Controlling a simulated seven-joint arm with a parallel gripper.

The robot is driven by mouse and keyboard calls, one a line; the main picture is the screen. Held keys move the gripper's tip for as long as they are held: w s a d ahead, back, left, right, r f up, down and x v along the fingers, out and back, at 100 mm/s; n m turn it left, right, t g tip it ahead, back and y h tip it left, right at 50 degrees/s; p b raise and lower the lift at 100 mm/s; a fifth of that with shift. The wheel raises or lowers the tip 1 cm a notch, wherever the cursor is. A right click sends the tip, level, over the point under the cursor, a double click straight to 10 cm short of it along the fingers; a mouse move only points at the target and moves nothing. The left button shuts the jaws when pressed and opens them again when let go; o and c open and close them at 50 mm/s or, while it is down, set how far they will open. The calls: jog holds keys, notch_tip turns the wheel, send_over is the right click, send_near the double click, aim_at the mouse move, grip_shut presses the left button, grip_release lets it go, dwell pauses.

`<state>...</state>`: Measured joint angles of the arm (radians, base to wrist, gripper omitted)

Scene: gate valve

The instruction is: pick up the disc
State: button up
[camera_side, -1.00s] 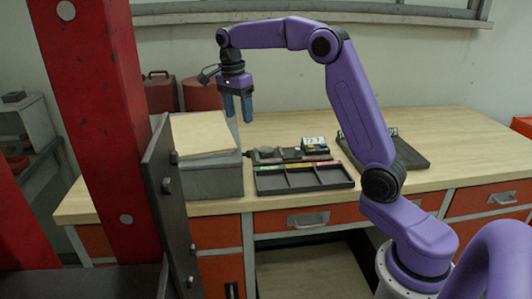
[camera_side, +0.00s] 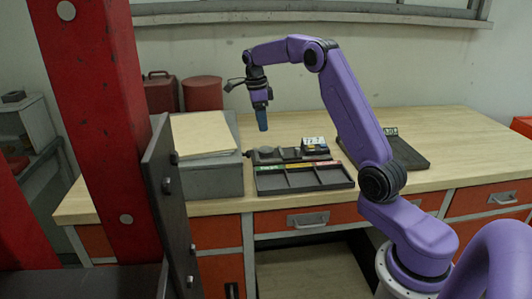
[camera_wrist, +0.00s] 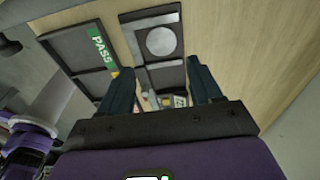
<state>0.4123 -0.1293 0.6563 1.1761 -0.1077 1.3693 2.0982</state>
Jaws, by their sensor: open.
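The disc (camera_wrist: 161,41) is a pale grey round piece in the wrist view, lying in a square recess at the end of a dark holder (camera_wrist: 137,50). In the side view the disc (camera_side: 266,150) is small and shows at the holder's left part. My gripper (camera_side: 263,130) hangs above the holder's left end, clear of it, with blue fingers pointing down. In the wrist view my gripper (camera_wrist: 160,66) is open and empty, its fingers spread to either side, with the disc beyond the gap between their tips.
A dark sorting tray (camera_side: 302,188) with coloured labels lies in front of the holder. A dark plate (camera_side: 408,153) lies at the right. A red post (camera_side: 100,110) rises in the left foreground.

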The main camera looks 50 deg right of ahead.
aim_at(266, 149)
jog(key=f, duration=0.6)
jog(key=s+d+f, duration=0.1)
jog(key=f, duration=0.3)
jog(key=shift+d+f, duration=0.1)
jog(key=c, duration=1.1)
